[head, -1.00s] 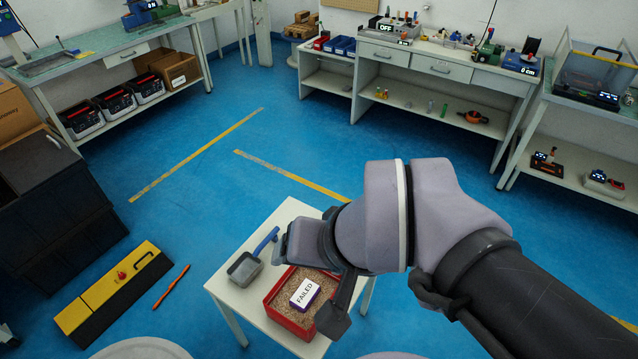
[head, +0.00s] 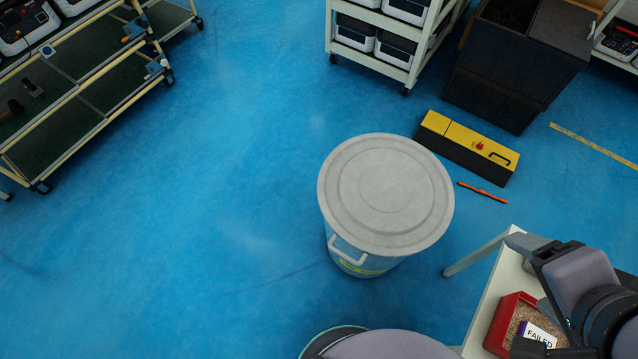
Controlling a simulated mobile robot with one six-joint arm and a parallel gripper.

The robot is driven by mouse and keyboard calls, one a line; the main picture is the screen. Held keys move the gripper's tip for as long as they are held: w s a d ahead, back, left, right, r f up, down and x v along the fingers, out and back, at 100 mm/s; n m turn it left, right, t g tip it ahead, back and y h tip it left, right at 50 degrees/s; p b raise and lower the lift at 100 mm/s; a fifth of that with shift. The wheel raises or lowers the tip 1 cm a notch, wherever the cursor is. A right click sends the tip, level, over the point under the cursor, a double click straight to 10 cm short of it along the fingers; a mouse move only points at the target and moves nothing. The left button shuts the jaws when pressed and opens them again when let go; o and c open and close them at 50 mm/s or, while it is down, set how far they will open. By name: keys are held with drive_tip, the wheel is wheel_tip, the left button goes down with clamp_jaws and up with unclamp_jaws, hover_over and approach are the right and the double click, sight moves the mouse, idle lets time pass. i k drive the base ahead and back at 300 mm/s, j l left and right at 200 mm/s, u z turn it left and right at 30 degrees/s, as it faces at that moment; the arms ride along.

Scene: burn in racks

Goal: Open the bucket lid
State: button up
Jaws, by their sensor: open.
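The bucket (head: 352,262) stands upright on the blue floor in the middle of the head view. Its round grey lid (head: 385,190) sits flat on top and covers the opening. A pale handle (head: 346,250) shows on the bucket's front left side. My gripper (head: 535,300) is at the lower right, over the small white table and the red tray, well apart from the bucket. It is open, and no object shows held in it. My arm hides part of the table.
The white table (head: 488,300) carries a red tray (head: 497,333) with a block marked FAILED (head: 540,333). A yellow and black toolbox (head: 468,148) and an orange stick (head: 482,192) lie behind the bucket. Racks stand at the back. The floor left of the bucket is clear.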

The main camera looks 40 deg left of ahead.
sight(384, 194)
drive_tip(key=j+u, duration=0.1)
drive_tip(key=u, duration=0.8)
drive_tip(key=j+u, duration=0.15)
drive_tip(key=u, duration=0.3)
drive_tip(key=k+j+z, duration=0.1)
drive_tip(key=j+z, duration=0.15)
drive_tip(key=z, duration=0.2)
drive_tip(key=k+j+z, duration=0.15)
drive_tip(key=z, duration=0.35)
drive_tip(key=k+j, duration=0.05)
drive_tip(key=j, duration=0.05)
